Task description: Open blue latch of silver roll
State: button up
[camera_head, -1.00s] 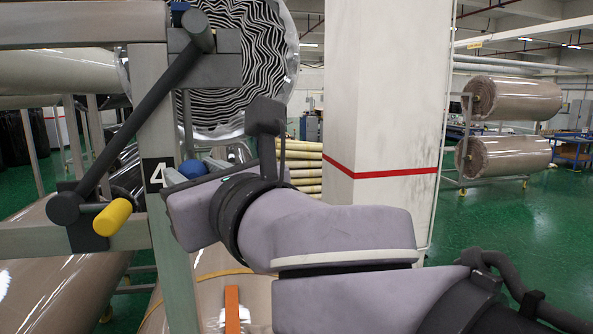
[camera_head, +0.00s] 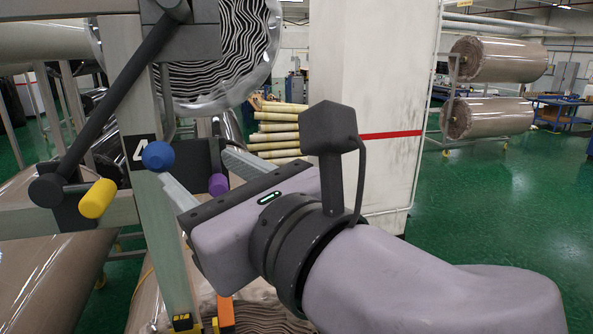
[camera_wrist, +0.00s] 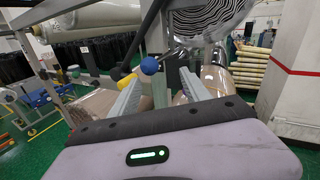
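The silver roll (camera_head: 240,98) has shiny wrap and a black-and-white zigzag end. It sits high behind a grey post, and its top is cut off in the head view. The blue latch knob (camera_head: 158,155) is at the post, below the roll; it also shows in the wrist view (camera_wrist: 149,66). My gripper (camera_head: 197,167) is open and empty, its two fingers pointing at the post. In the wrist view (camera_wrist: 160,74) the knob appears just past the left fingertip, slightly inside it. I cannot tell the remaining depth; no contact shows.
A dark lever with a yellow knob (camera_head: 97,198) is left of the post. A purple knob (camera_head: 218,184) shows behind my fingers. A white column (camera_head: 375,90) with a red stripe stands behind to the right. Brown rolls (camera_head: 498,58) are on a far rack. Green floor is free at right.

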jog(key=p+v, duration=0.3)
jog(key=v, duration=0.6)
jog(key=shift+p, duration=0.3)
